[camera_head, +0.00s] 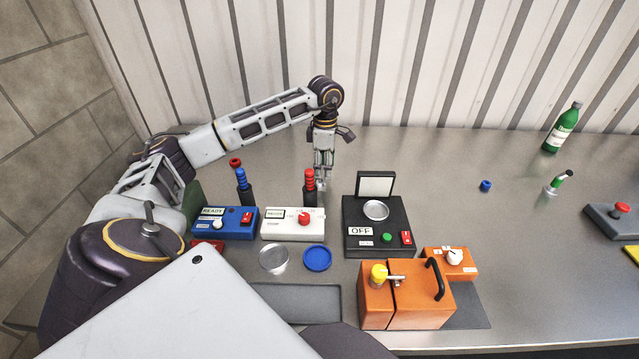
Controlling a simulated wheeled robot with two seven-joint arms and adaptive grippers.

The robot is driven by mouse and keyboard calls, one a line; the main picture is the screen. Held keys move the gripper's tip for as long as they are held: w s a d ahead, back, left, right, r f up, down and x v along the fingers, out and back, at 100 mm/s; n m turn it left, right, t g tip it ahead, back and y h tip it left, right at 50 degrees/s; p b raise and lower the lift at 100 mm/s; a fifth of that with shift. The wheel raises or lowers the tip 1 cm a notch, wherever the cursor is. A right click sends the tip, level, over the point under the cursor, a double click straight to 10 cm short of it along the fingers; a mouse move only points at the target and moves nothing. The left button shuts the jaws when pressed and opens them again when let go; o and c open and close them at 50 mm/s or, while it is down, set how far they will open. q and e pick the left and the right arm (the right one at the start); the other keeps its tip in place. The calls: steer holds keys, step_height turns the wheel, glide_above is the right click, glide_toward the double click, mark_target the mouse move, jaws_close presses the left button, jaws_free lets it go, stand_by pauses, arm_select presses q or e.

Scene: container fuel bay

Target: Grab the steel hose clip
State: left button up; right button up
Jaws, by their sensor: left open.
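I cannot make out the steel hose clip for certain. A small silver piece with a green handle (558,182) stands at the right of the table, but it is too small to name. My left gripper (323,182) is open and points down behind the white box with the red knob (292,228). It is close to the red-topped post (309,184). Whether anything lies between or under its fingers is hidden or too small to tell. My right gripper is not in view.
A blue box (222,226), a black scale-like box (378,240) and an orange unit (420,305) crowd the front. A green bottle (562,128) stands at the back right. A blue cap (485,186) lies on the table (430,165), with free room around it.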

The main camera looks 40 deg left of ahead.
mark_target(325, 182)
arm_select(q)
steer(key=shift+s+d+f, duration=0.1)
steer(key=shift+f, duration=1.05)
steer(key=shift+d+f, duration=0.1)
steer(key=shift+f, duration=1.05)
steer(key=shift+c, duration=0.3)
steer(key=c, duration=0.7)
